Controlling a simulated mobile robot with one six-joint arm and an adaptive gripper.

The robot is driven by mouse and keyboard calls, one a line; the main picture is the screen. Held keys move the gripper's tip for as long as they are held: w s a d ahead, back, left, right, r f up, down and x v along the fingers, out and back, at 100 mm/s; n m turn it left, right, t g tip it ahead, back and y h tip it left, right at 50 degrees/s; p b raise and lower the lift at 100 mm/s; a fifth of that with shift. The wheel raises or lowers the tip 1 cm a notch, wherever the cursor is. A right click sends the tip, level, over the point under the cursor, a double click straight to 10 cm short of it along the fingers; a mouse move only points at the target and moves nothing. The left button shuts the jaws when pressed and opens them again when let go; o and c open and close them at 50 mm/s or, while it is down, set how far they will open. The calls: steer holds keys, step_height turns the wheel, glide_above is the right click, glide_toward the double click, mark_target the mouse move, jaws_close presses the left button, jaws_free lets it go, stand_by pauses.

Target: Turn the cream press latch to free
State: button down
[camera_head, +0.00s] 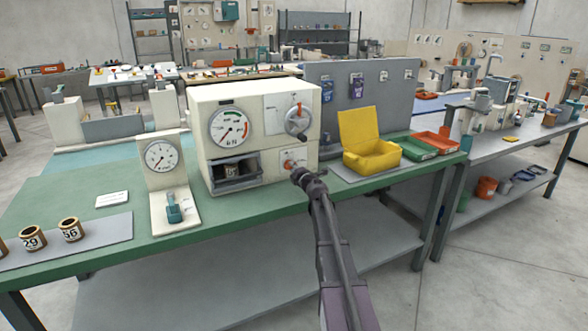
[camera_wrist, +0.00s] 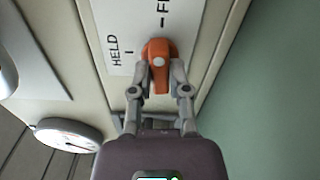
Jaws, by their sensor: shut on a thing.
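The cream press (camera_head: 205,120) stands on the green bench, with a round dial on its front. Its orange latch (camera_wrist: 159,54) is on a white label plate (camera_wrist: 118,25) reading HELD and the start of a second word, cut off at the top edge. The latch also shows low on the press's right front in the head view (camera_head: 289,164), partly behind my gripper (camera_head: 298,175). In the wrist view my gripper (camera_wrist: 163,78) has one finger on each side of the latch's lever and is shut on it. The lever extends down toward my palm between the fingers.
A grey knob with an orange mark (camera_head: 298,120) sits above the latch. A small gauge stand (camera_head: 160,175) is to the left, an open yellow box (camera_head: 370,150) to the right. Numbered cups (camera_head: 70,230) stand at the far left. A dark drawer (camera_head: 233,175) holds a cup.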

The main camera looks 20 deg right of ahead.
steer(key=shift+m, duration=0.7)
steer(key=c, duration=0.6)
jaws_free()
steer(key=shift+s+d, duration=0.2)
steer(key=shift+s, duration=5.8)
steer(key=shift+r+m, duration=0.1)
steer(key=shift+m, duration=0.2)
